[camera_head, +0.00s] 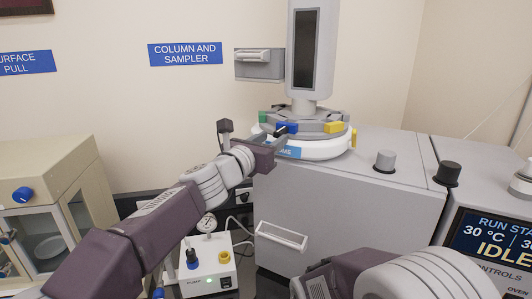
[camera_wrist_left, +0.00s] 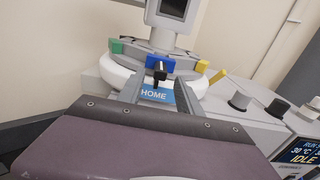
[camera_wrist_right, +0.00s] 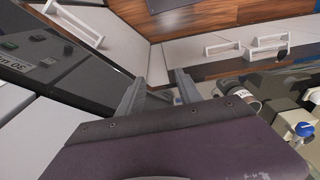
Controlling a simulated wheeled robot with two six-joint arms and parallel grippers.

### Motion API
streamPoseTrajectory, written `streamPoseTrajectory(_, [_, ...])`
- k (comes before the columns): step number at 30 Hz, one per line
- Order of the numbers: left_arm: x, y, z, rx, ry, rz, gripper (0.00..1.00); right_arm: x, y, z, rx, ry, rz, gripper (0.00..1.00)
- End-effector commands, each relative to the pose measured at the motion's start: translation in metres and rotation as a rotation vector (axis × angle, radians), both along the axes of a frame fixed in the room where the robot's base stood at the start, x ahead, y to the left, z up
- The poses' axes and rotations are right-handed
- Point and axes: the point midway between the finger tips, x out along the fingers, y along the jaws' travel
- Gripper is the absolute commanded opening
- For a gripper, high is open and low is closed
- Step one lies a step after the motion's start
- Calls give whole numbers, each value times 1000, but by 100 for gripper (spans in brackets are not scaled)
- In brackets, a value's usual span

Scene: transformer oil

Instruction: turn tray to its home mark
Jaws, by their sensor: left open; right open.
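The round grey tray (camera_head: 312,123) sits on a white base (camera_head: 325,147) atop the grey instrument. It carries green, blue and yellow blocks around its rim. In the left wrist view the blue block (camera_wrist_left: 160,63) faces me, with a black peg (camera_wrist_left: 160,76) below it, above the blue HOME label (camera_wrist_left: 156,95). My left gripper (camera_wrist_left: 158,88) is open, with its fingers either side of the label and the black peg. In the head view the left gripper (camera_head: 284,138) partly covers the label. My right gripper (camera_wrist_right: 158,82) is open and empty, away from the tray.
A tall grey tower (camera_head: 311,50) rises behind the tray. Grey and black knobs (camera_head: 385,160) stand on the instrument top to the right. A small white box (camera_head: 209,262) with a gauge is below my left arm. A beige cabinet (camera_head: 45,205) stands at left.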

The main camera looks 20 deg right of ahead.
Motion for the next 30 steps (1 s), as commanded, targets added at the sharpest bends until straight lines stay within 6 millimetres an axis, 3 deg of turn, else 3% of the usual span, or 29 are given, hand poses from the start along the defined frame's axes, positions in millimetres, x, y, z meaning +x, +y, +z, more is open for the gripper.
streamPoseTrajectory(1, [-7,8,-3,0,-3,1,42,0,0,-9,0,0,0,42])
streamPoseTrajectory(7, [-25,25,-1,1,-2,0,42,0,0,-16,0,0,0,42])
streamPoseTrajectory(18, [-24,32,1,1,-1,10,42,0,0,-15,0,0,0,42])
streamPoseTrajectory(20, [-14,48,4,-1,-6,44,42,0,0,-15,0,0,0,42])
streamPoseTrajectory(22, [6,87,3,2,-2,120,42,0,0,-15,0,0,0,42])
streamPoseTrajectory(23, [14,108,-11,34,13,157,42,0,0,-15,0,0,0,42])
streamPoseTrajectory(26, [24,167,-86,294,36,220,42,0,0,-15,0,0,0,42])
streamPoseTrajectory(30, [-3,232,-197,796,8,127,42,0,0,-15,0,0,0,42])
